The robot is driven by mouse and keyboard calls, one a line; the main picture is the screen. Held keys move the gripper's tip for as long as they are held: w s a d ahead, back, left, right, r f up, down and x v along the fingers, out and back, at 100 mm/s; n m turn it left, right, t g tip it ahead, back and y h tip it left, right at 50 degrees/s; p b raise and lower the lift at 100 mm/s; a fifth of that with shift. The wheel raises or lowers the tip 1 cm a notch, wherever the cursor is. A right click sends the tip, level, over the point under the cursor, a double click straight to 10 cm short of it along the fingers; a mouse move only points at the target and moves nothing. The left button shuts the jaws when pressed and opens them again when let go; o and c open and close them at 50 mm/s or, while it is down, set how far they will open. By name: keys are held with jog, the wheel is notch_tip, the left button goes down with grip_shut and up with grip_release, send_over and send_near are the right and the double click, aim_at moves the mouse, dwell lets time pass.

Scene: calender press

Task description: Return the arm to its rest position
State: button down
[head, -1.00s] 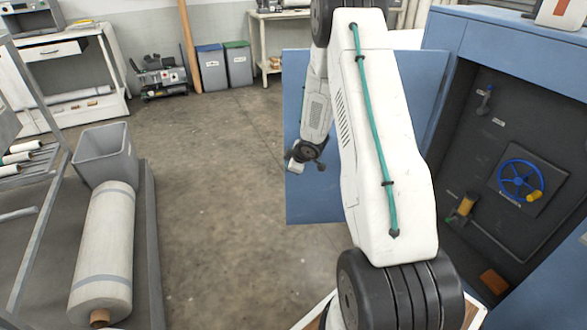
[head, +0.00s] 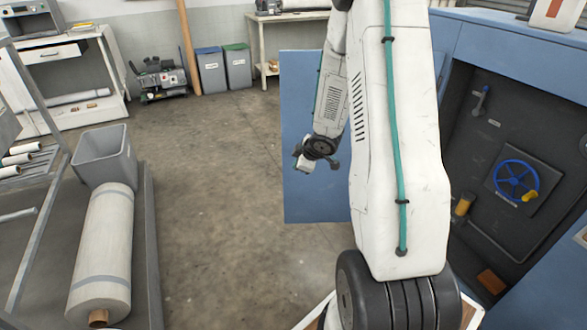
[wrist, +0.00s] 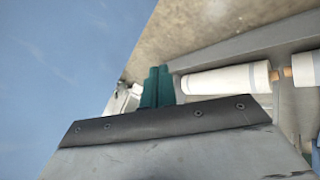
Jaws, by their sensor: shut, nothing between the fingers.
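My arm rises in front of the head camera, its large white link with a green cable standing nearly upright. The forearm hangs down behind it, and its wrist end with my gripper (head: 303,164) is in front of the open blue panel. The fingers are too small to make out there. In the wrist view my gripper (wrist: 158,86) shows two teal fingers side by side, shut with nothing held between them. Part of the arm's upper end is cut off by the top of the head view.
The blue panel (head: 298,205) is close behind the wrist. The machine with a blue handwheel (head: 516,183) stands at right. A grey bin (head: 100,155) and a large white roll (head: 103,250) are at left. The floor (head: 220,190) between is clear.

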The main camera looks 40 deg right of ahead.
jog(key=shift+s+r, duration=0.3)
jog(key=s+d+f+m+g+h, duration=0.2)
jog(key=s+d+m+g, duration=0.1)
jog(key=s, duration=0.2)
jog(key=s+a+r+m+g+h, duration=0.1)
jog(key=s+a+r+m+g, duration=0.15)
jog(key=s+r, duration=0.45)
jog(key=s+a+r+m+y, duration=0.1)
jog(key=s+a+r, duration=0.5)
jog(key=a, duration=0.3)
jog(key=s+a+r+y, duration=0.1)
jog(key=s+a+r, duration=0.4)
jog(key=a+r, duration=0.3)
jog(key=s+a+r+m+y, duration=0.1)
jog(key=s+a+r, duration=0.5)
jog(key=a, duration=0.5)
jog(key=shift+s+r+m+y, duration=0.3)
jog(key=shift+r+m, duration=0.05)
jog(key=shift+r, duration=0.5)
jog(key=shift+g, duration=0.25)
